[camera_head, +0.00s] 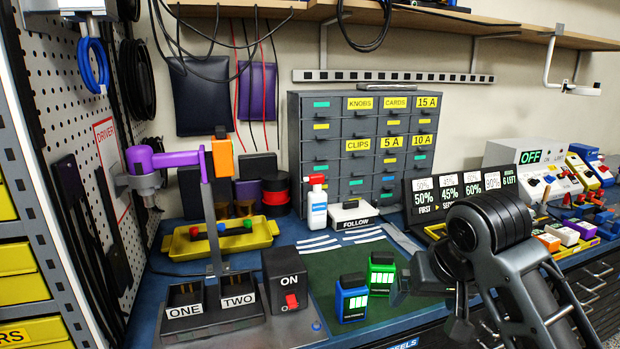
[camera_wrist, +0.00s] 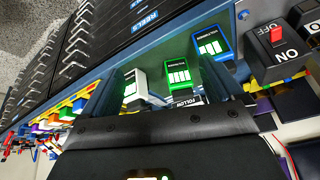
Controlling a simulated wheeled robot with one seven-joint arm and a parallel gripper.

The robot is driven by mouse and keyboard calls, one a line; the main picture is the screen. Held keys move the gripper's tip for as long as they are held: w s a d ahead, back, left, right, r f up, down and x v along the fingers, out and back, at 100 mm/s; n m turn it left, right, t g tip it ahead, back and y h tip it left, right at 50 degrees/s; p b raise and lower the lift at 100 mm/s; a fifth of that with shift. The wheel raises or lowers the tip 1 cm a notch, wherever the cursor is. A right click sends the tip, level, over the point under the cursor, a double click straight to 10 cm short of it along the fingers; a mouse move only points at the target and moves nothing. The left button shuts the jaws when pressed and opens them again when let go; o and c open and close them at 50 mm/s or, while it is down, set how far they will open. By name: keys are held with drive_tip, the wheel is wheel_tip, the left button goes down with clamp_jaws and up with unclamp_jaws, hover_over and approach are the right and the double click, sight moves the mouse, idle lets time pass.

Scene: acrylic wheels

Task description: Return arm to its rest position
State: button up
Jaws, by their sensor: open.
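My arm (camera_head: 530,272) reaches in from the lower right in the head view. My gripper (camera_head: 432,296) is open with nothing seen between its fingers, just right of the green battery pack (camera_head: 381,272). That pack and a blue battery pack (camera_head: 352,298) stand upright on the dark green mat (camera_head: 325,262). The wrist view shows the blue pack (camera_wrist: 212,44), the green pack (camera_wrist: 180,80) and a white pack (camera_wrist: 136,88) in a row. The white pack is not visible in the head view, where my arm covers part of the bench. My dark wrist body fills the bottom of the wrist view.
A black switch box (camera_head: 286,282) marked ON and a stand marked ONE and TWO (camera_head: 212,312) are left of the mat. A yellow tray (camera_head: 217,240) lies behind. A display panel (camera_head: 468,192) and coloured blocks (camera_head: 560,235) crowd the bench right of my gripper.

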drive_tip(key=s+a+f+m+t+y, duration=0.1)
drive_tip(key=s+a+f+t+y, duration=0.3)
drive_tip(key=s+a+f, duration=0.65)
drive_tip(key=s+d+f+m+t, duration=0.1)
drive_tip(key=s+f+t, duration=0.15)
drive_tip(key=s, duration=0.45)
drive_tip(key=s+d+r+n+t+h, duration=0.1)
drive_tip(key=s+d, duration=0.3)
drive_tip(key=s, duration=0.5)
drive_tip(key=s+d+r+t+h, duration=0.1)
drive_tip(key=s+d+r+h, duration=0.1)
drive_tip(key=s, duration=0.7)
drive_tip(key=s+d+r+n+t+h, duration=0.1)
drive_tip(key=s+d+r, duration=0.4)
drive_tip(key=s, duration=0.4)
drive_tip(key=shift+d+r+n, duration=0.2)
drive_tip(key=shift+d+n, duration=0.1)
